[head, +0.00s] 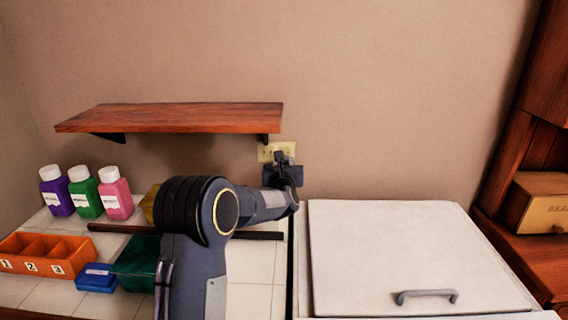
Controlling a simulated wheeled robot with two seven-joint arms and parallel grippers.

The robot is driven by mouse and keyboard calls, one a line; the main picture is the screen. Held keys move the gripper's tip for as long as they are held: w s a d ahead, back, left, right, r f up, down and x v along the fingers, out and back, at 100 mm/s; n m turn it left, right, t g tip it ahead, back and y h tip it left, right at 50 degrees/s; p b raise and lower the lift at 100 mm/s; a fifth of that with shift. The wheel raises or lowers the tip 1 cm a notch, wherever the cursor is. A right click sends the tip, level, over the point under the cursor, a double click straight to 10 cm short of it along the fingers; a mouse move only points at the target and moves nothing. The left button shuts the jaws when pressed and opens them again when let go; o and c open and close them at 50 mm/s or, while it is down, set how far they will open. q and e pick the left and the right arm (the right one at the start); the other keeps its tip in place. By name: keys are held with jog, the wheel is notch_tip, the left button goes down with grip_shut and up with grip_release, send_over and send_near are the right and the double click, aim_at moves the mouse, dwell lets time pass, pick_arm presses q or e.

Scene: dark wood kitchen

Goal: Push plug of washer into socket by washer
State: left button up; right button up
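The socket (264,151) is a pale yellow wall plate under the right end of the shelf. The washer (400,255) is the white unit at right, its lid shut, with a grey handle. My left gripper (281,158) is at the wall by the plate and covers its right part. Its fingers are small and dark here, and I cannot tell whether they are open or shut. I cannot make out the plug or a cord apart from the dark gripper parts. My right gripper is not in view.
A wooden shelf (180,118) juts from the wall above. Purple (57,197), green (86,198) and pink (116,200) bottles, an orange numbered tray (45,258), a blue box (97,278) and a dark green bin (136,258) stand at left. A wooden bread box (540,203) is far right.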

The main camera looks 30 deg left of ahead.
pick_arm(q)
jog(key=p+x, duration=0.1)
jog(key=x, duration=0.1)
jog(key=shift+w+a+r+p, duration=0.1)
jog(key=shift+w+r+p, duration=0.05)
jog(key=shift+w+p, duration=0.15)
jog(key=shift+w+a+p, duration=0.3)
jog(key=shift+w+p, duration=0.1)
jog(key=shift+w, duration=0.15)
jog(key=shift+f, duration=0.2)
jog(key=shift+b, duration=0.85)
dwell(0.6)
jog(key=shift+b, duration=0.65)
dwell(0.6)
jog(key=shift+b, duration=0.6)
